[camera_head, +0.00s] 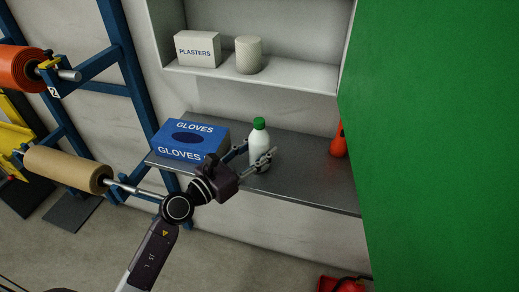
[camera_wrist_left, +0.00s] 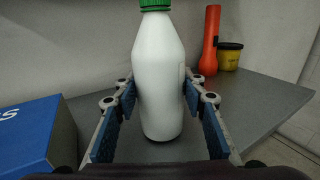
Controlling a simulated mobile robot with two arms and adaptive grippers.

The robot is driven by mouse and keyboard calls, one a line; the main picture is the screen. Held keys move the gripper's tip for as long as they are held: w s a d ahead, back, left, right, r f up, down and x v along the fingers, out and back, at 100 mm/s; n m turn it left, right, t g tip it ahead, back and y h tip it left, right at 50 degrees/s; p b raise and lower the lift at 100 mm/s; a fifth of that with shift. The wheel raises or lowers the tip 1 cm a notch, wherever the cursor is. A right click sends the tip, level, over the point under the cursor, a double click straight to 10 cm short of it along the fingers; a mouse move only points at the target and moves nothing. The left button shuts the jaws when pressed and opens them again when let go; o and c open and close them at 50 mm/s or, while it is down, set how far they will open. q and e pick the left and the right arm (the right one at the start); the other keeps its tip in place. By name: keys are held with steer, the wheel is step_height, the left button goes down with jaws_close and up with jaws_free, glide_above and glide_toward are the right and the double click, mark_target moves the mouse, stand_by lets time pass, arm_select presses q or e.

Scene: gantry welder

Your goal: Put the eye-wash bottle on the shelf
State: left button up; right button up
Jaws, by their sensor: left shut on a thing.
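The eye-wash bottle (camera_head: 259,136) is white with a green cap and stands upright on the grey counter (camera_head: 306,184). In the left wrist view the bottle (camera_wrist_left: 159,75) fills the middle, between the blue finger pads. My left gripper (camera_head: 258,161) is shut on the bottle, low on its body; it also shows in the left wrist view (camera_wrist_left: 160,103). The bottle's base looks to be at the counter surface. The white shelf (camera_head: 285,75) is on the wall above the counter. My right gripper is not in view.
A plasters box (camera_head: 197,49) and a white textured roll (camera_head: 248,55) stand on the shelf, with bare space to their right. A blue gloves box (camera_head: 190,139) is left of the bottle. An orange torch (camera_head: 338,140) and a yellow tub (camera_wrist_left: 230,57) are behind right. A green panel (camera_head: 440,130) blocks the right.

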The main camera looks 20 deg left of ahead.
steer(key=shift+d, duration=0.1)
arm_select(q)
steer(key=shift+f, duration=0.15)
steer(key=o, duration=1.4)
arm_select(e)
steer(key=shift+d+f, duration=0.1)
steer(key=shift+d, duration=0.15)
arm_select(q)
steer(key=shift+r, duration=0.2)
steer(key=shift+s+a+f, duration=0.15)
steer(key=shift+s+a, duration=0.05)
steer(key=shift+s, duration=0.1)
steer(key=b+v, duration=0.3)
steer(key=v, duration=0.8)
steer(key=shift+s+b, duration=0.2)
steer(key=shift+b, duration=0.2)
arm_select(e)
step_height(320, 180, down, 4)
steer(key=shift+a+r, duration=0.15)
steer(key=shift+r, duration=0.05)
